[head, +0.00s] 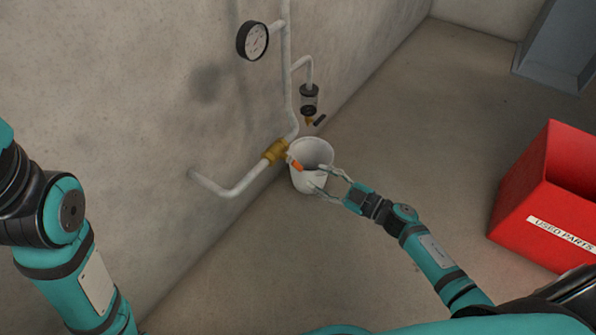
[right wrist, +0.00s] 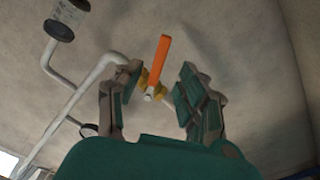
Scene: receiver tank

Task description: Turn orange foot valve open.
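The orange valve handle (head: 295,164) sits on a brass valve body (head: 275,151) low on the white pipe by the wall. In the right wrist view the orange handle (right wrist: 158,62) stands upright between the two fingers and apart from both. My right gripper (head: 322,178) is open, its fingertips beside the white bucket and close to the handle. It also shows in the right wrist view (right wrist: 155,90), with a wide gap between the fingers. My left arm shows at the left of the head view, but its gripper is out of frame.
A white bucket (head: 311,152) stands on the floor below the valve, close to my right fingers. A gauge (head: 253,40) and a clear-bowled filter (head: 309,98) with a small black lever hang above. A red used-parts bin (head: 520,190) stands at the right. Floor between is clear.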

